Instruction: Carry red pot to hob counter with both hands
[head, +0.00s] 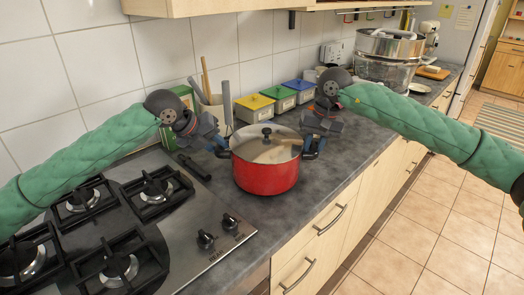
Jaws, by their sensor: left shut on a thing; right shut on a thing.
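The red pot (266,176) with a glass lid (267,145) and dark knob is on or just above the grey counter, right of the hob; I cannot tell whether its base touches. My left gripper (221,147) is shut at the pot's left side, apparently on its left handle. My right gripper (310,148) is shut at the pot's right side, apparently on its right handle. The grippers largely hide both handles. The hob (185,235) with black pan supports and two knobs is at the lower left, set in the counter (345,165).
Yellow, green and blue lidded boxes (255,108) stand along the tiled wall behind the pot. A utensil holder (211,108) is behind its left side. A dark cylindrical object (194,168) lies left of the pot. Steel cookware (388,58) stands farther back. Counter right of the pot looks clear.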

